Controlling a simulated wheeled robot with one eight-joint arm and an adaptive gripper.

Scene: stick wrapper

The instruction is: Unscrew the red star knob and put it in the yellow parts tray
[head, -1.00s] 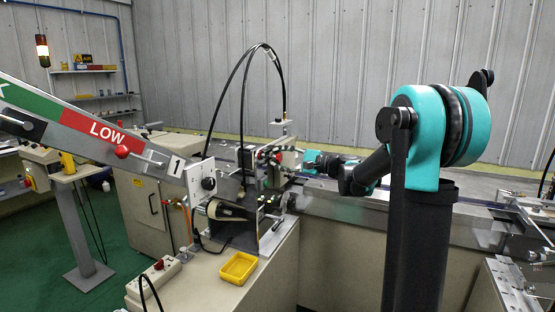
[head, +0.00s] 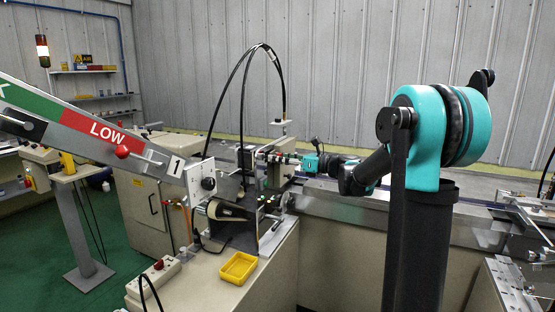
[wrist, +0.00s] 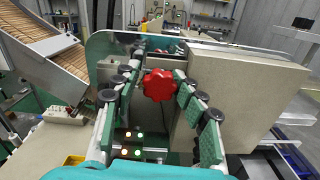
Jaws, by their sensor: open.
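The red star knob (wrist: 158,85) shows in the wrist view, in front of the machine's beige box. My gripper (wrist: 159,66) is open, with one green-padded finger on either side of the knob. I see gaps beside the knob, and the pads do not look closed on it. In the head view my gripper (head: 283,158) reaches left to the machine, and I cannot make out the knob clearly there. The yellow parts tray (head: 239,268) sits empty on the beige bench. Its edge also shows at the bottom of the wrist view (wrist: 74,160).
A beige machine housing (wrist: 235,105) stands close on the right of the fingers in the wrist view. Black cables (head: 243,90) arch above the machine. Another red knob (head: 122,152) is on the LOW chute. A power strip (head: 154,276) lies left of the tray.

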